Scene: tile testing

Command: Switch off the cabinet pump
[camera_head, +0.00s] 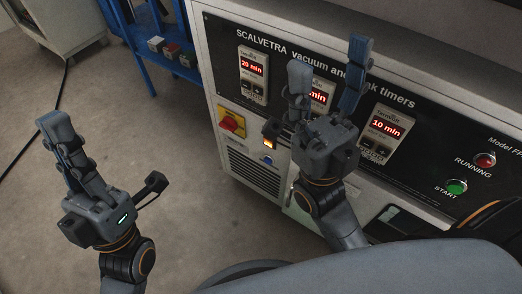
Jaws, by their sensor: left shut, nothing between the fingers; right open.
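The cabinet (213,75) has a dark timer panel marked "SCALVETRA vacuum and … timers". Below its left part sit a red and yellow rotary switch (231,123), a small glowing orange switch (269,144) and a blue round button (265,161). No readable label shows which is for the pump. My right gripper (330,55) is open and empty in front of the panel, fingers apart and pointing up. It partly covers the middle timer, and a small part of it overlaps the view just above the orange switch. My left gripper (58,122) is shut and empty, left of the cabinet over the floor.
The left timer (252,72) reads 20 min and the right timer (387,130) 10 min. A red RUNNING lamp (485,160) and green START button (456,187) are at the right. A blue rack (138,55) stands behind. The floor (180,150) left of the cabinet is clear.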

